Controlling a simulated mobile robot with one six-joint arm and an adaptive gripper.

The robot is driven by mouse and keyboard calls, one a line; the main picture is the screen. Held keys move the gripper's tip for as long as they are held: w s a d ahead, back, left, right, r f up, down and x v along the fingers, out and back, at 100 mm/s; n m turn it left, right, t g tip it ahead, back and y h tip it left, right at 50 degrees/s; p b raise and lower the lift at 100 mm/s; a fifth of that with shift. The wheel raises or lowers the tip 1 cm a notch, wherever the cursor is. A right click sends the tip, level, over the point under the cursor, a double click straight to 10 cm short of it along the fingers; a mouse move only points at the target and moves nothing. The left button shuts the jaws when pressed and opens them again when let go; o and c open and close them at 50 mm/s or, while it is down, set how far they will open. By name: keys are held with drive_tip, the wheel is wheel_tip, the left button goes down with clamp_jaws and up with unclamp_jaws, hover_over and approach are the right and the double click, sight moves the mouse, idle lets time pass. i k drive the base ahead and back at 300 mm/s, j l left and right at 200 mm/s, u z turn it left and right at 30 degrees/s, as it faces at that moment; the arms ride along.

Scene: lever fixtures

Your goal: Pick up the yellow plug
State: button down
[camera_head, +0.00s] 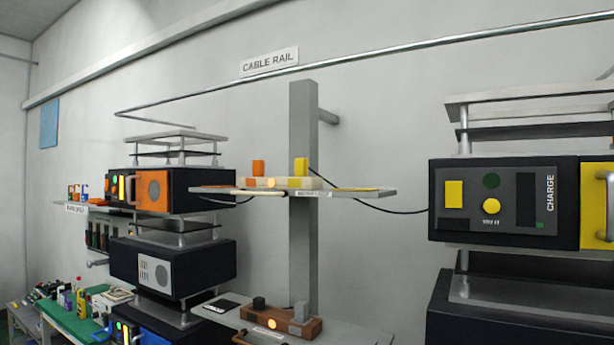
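A small upright yellow block, which looks like the yellow plug (301,167), stands on a small base strip (268,183) on the middle shelf, in front of the grey post. A dark cable runs from near it down to the right, towards the black device marked CHARGE (495,200). That device has a yellow rectangle and a yellow round button on its face. My gripper is not in view.
An orange block (258,167) stands left of the yellow one on the same shelf (345,193). A grey post (303,240) rises behind the shelf. Stacked black devices (172,262) stand at left. A lower shelf holds a brown block (280,322). Wall shows between post and CHARGE device.

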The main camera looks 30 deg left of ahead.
sight(301, 167)
drive_tip(key=j+z, duration=0.35)
drive_tip(key=j, duration=0.6)
drive_tip(key=j+z, duration=0.35)
drive_tip(key=j, duration=0.6)
